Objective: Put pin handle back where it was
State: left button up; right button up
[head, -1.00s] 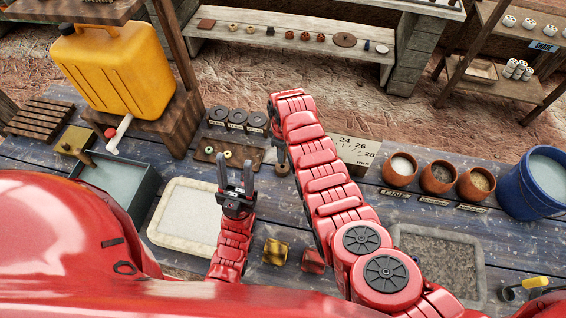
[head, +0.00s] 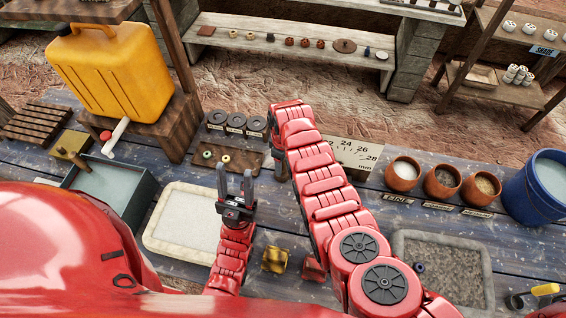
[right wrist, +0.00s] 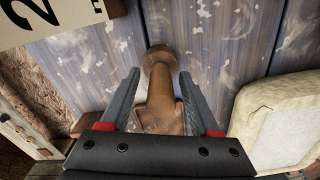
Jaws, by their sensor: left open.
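A brown handle-shaped piece (right wrist: 160,95), which looks like the pin handle, lies on the blue planks in the right wrist view. It has a knob at its far end and a wider near end. My right gripper (right wrist: 158,73) has its fingers on either side of it, with visible gaps, so it looks open. In the head view the right gripper is mostly hidden by my own arm, and I cannot make out the handle. My left gripper (head: 236,178) is open and empty, pointing up beside the pale slab (head: 160,240).
A wooden board (head: 240,160) with small rings lies behind the left gripper, near dark discs (head: 236,122). A numbered board (head: 355,152) stands beside my right arm. Clay pots (head: 403,175) and a blue bucket (head: 540,188) stand at right. A grey tray (head: 485,270) is in front.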

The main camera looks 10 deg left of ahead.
jog(key=shift+r, duration=0.1)
jog(key=shift+r+p, duration=0.25)
jog(key=shift+p, duration=0.05)
notch_tip(320, 180, up, 7)
jog(key=p, duration=0.5)
notch_tip(320, 180, up, 4)
jog(key=shift+f+p, duration=0.1)
jog(key=shift+p, duration=0.35)
jog(key=shift+r, duration=0.55)
jog(key=shift+d, duration=0.1)
